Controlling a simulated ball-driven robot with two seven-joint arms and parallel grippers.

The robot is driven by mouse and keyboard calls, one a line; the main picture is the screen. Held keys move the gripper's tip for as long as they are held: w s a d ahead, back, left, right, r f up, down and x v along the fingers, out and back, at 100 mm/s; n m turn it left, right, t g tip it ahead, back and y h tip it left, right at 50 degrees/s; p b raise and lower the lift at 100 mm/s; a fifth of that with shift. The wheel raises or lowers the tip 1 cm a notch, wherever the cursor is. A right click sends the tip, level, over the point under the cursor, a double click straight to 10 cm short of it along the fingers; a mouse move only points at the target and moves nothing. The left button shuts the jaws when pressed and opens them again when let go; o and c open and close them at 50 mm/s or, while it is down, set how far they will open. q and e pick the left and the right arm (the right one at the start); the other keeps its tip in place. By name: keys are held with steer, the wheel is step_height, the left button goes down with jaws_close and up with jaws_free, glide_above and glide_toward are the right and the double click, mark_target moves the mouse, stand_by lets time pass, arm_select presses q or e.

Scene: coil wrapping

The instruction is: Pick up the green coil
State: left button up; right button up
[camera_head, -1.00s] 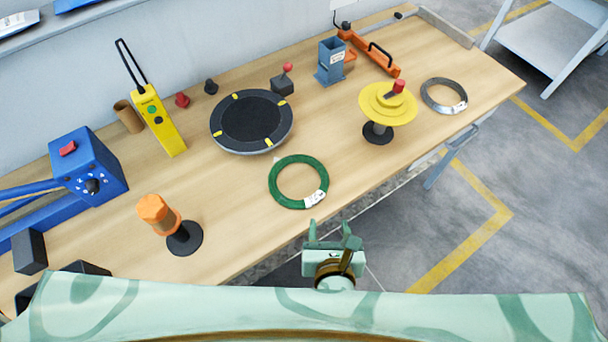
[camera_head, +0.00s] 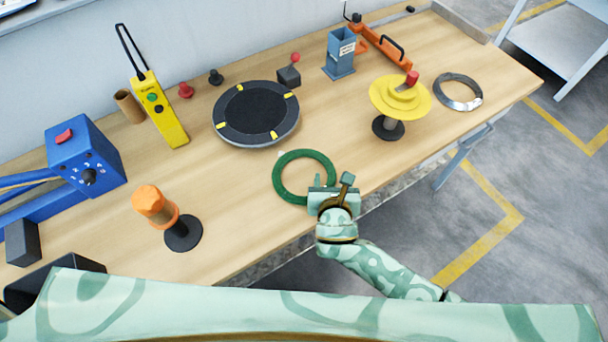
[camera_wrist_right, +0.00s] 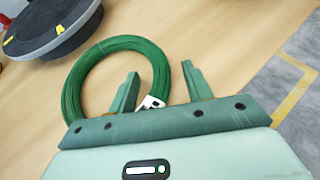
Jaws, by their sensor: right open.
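The green coil (camera_head: 278,182) lies flat on the wooden table near its front edge. My right gripper (camera_head: 332,181) is open at the coil's near right side, and hides part of its rim and its white label in the head view. In the right wrist view the coil (camera_wrist_right: 84,75) is ahead and to the left. Its white label (camera_wrist_right: 151,102) shows between the two open fingers of the gripper (camera_wrist_right: 160,82). I cannot tell whether the fingers touch the coil. My left gripper is not in view.
A round black turntable (camera_head: 256,113) stands behind the coil. A yellow spool stand (camera_head: 400,97) and a grey coil (camera_head: 458,92) are to the right. An orange-topped stand (camera_head: 156,207) is to the left. Bare table surrounds the coil.

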steer(key=shift+w+f, duration=0.15)
steer(key=shift+w, duration=0.05)
steer(key=shift+s, duration=0.1)
jaws_close()
